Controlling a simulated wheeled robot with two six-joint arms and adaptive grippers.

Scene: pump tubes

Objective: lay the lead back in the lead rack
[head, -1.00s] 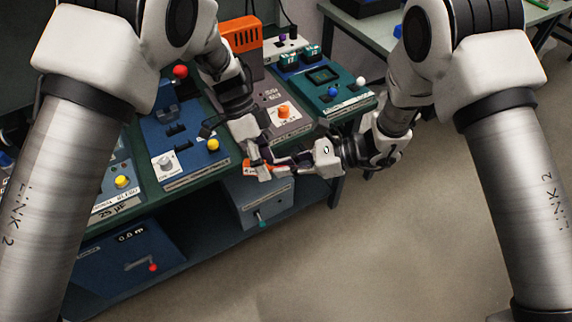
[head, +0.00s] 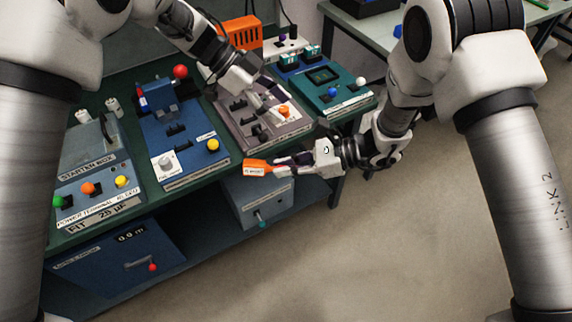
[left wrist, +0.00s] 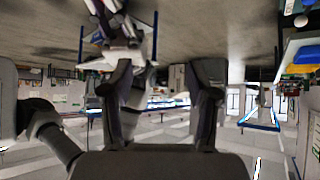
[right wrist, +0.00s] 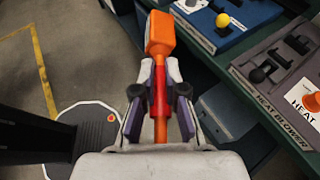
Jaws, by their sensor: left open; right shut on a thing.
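The lead (head: 256,167) shows in the head view as an orange block with a white label, sticking out to the left from my right gripper (head: 291,161). In the right wrist view, the lead (right wrist: 159,36) has an orange end and a red part, and my right gripper (right wrist: 158,82) is shut on the red part. The lead is in the air in front of the bench edge. My left gripper (head: 270,98) is above the grey heat blower panel. In the left wrist view its fingers are apart with nothing between them. I cannot make out the lead rack.
The grey heat blower panel (head: 250,122), a blue panel (head: 190,150) with a yellow knob and a teal panel (head: 340,95) stand along the green bench. A grey-blue box (head: 262,195) hangs below the bench edge. The floor (head: 400,240) in front is clear.

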